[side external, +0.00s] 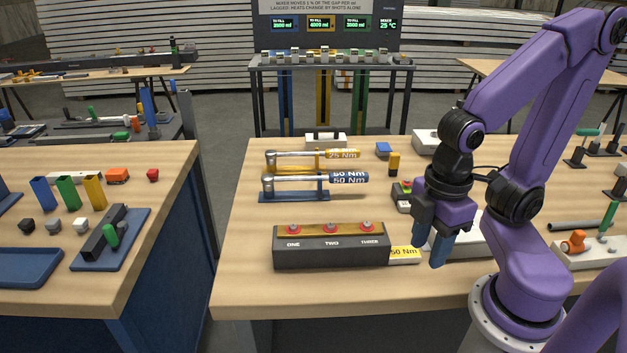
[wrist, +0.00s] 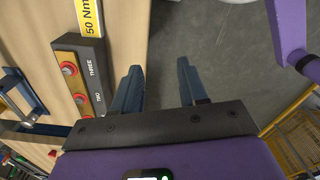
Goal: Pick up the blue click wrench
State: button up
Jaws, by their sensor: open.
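The blue click wrench (side external: 348,177) has a silver shaft and a blue handle marked 50 Nm. In the side external view it lies level on a blue stand (side external: 295,197), head to the left and handle to the right. My gripper (side external: 430,250) hangs above the table's front part, right of and nearer the camera than the wrench, apart from it. Its two blue fingers point down, open and empty; they also show in the wrist view (wrist: 160,72). Blue parts at the wrist view's left edge may be the stand; I cannot tell.
A yellow 25 Nm wrench (side external: 340,155) lies just behind the blue one. A dark box (side external: 330,255) with three red buttons stands in front, with a yellow 50 Nm label (side external: 404,254) beside it. The table's front left is clear.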

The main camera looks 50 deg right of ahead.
jog(key=shift+o, duration=1.4)
